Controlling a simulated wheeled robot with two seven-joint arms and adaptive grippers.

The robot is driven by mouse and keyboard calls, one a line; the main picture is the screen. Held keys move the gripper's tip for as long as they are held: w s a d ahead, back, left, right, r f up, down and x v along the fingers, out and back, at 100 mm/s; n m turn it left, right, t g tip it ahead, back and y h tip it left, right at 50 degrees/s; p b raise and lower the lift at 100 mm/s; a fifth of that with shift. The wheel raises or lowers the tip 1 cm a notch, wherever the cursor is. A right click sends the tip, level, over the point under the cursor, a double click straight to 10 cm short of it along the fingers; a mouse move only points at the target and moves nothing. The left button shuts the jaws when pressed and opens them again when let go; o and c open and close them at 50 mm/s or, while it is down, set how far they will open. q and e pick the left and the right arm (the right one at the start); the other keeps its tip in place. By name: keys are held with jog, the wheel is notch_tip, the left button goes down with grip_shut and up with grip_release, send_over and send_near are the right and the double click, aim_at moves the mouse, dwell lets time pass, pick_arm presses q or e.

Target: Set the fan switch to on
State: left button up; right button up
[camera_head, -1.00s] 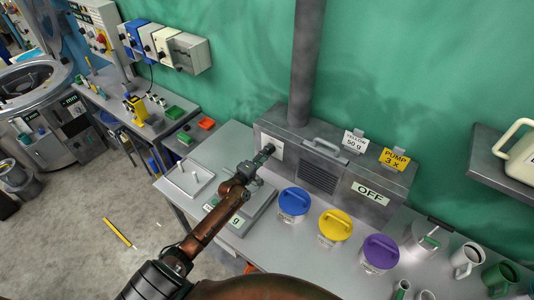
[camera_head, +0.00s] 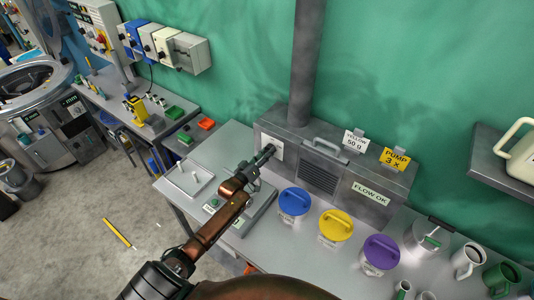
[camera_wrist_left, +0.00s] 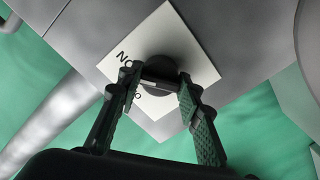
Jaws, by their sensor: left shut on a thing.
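The fan switch is a round dark knob (camera_wrist_left: 160,75) on a white plate (camera_wrist_left: 190,50), which also shows on the front of the grey metal box in the head view (camera_head: 277,148). Lettering on the plate is partly hidden by a finger. My left gripper (camera_head: 265,155) reaches the plate from the front left; in the left wrist view its two fingers (camera_wrist_left: 158,86) are shut on the knob from both sides. The label on the box front (camera_head: 371,193) reads FLOW OK. My right gripper is not in view.
Blue (camera_head: 295,200), yellow (camera_head: 336,225) and purple-lidded (camera_head: 381,251) tubs stand on the bench in front of the box. A scale (camera_head: 238,215) lies below my left arm. A grey duct (camera_head: 305,60) rises behind.

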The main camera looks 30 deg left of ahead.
pick_arm(q)
jog(key=shift+m, duration=0.7)
jog(key=o, duration=1.2)
jog(key=shift+c, duration=0.2)
jog(key=s+a, duration=0.1)
jog(key=s, duration=1.1)
